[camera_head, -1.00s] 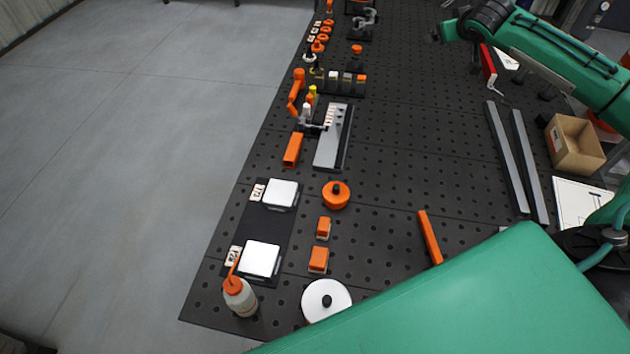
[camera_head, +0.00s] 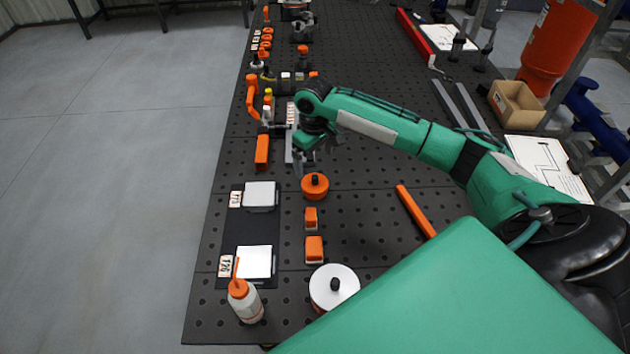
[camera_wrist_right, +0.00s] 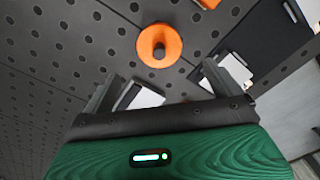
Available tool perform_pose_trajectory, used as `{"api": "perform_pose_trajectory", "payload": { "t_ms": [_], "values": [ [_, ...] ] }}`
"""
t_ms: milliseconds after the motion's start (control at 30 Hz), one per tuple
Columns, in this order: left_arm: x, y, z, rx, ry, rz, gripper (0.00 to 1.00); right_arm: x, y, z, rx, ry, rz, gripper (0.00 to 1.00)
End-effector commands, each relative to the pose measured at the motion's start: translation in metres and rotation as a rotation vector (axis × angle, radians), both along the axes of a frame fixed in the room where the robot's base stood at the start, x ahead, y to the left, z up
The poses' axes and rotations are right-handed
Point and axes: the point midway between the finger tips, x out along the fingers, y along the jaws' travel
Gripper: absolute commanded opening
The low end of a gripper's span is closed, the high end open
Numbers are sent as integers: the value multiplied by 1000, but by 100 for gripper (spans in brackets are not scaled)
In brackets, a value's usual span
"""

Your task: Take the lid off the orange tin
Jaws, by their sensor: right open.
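The orange tin (camera_head: 315,188) is a round orange can with a lid that has a small dark knob on top. It stands on the dark perforated bench top and also shows in the right wrist view (camera_wrist_right: 148,43), beyond the fingertips. My right gripper (camera_head: 306,162) is just behind the tin in the head view, above the bench. Its two fingers (camera_wrist_right: 160,80) are spread apart with nothing between them, and they appear apart from the tin. The seam between lid and tin is not clear. My left gripper is not in view.
Two small orange blocks (camera_head: 314,248) and a white round tin with a dark knob (camera_head: 347,283) stand nearer. White-topped plates (camera_head: 259,195) and a bottle (camera_head: 245,304) are to the left. An orange bar (camera_head: 415,211) lies right; bench between is clear.

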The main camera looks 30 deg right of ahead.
Motion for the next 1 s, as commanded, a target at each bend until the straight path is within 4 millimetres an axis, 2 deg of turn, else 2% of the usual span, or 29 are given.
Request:
{"api": "perform_pose_trajectory", "payload": {
  "t_ms": [100,300,433,700,1000],
  "values": [
    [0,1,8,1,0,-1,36,0,0,-18,0,2,-2,95],
    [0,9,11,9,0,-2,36,0,0,-33,0,0,-1,95],
    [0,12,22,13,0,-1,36,-1,-1,-43,0,2,-2,95],
    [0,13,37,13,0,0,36,-1,-2,-79,0,0,-1,95],
    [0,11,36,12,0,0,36,-1,-2,-85,-1,-2,-1,93]
  ]
}}
